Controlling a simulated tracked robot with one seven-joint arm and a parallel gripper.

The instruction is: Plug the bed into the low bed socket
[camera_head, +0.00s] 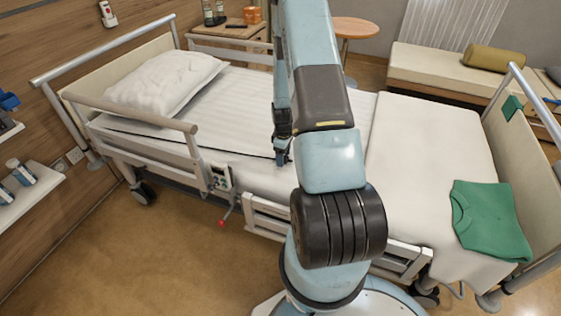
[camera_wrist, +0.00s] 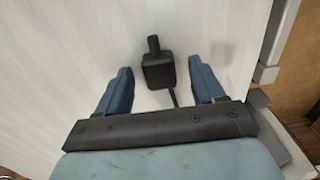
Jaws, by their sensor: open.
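A black plug (camera_wrist: 158,71) with a short dark cable lies on the bed's white sheet in the wrist view. My gripper (camera_wrist: 160,67) is open, with one blue finger on each side of the plug and a gap on both sides. In the head view my gripper (camera_head: 283,158) points down over the near side of the bed (camera_head: 240,110), and the plug cannot be made out there. Two socket plates (camera_head: 75,155) sit low on the wooden wall at the left, below the bed's head end. I cannot tell which is the bed socket.
A wall shelf (camera_head: 30,187) with small bottles stands at the far left. The near bed rail (camera_head: 140,115) carries a control panel (camera_head: 220,178), with a red knob (camera_head: 222,223) below it. A green shirt (camera_head: 485,220) lies at the bed's foot. The floor at lower left is clear.

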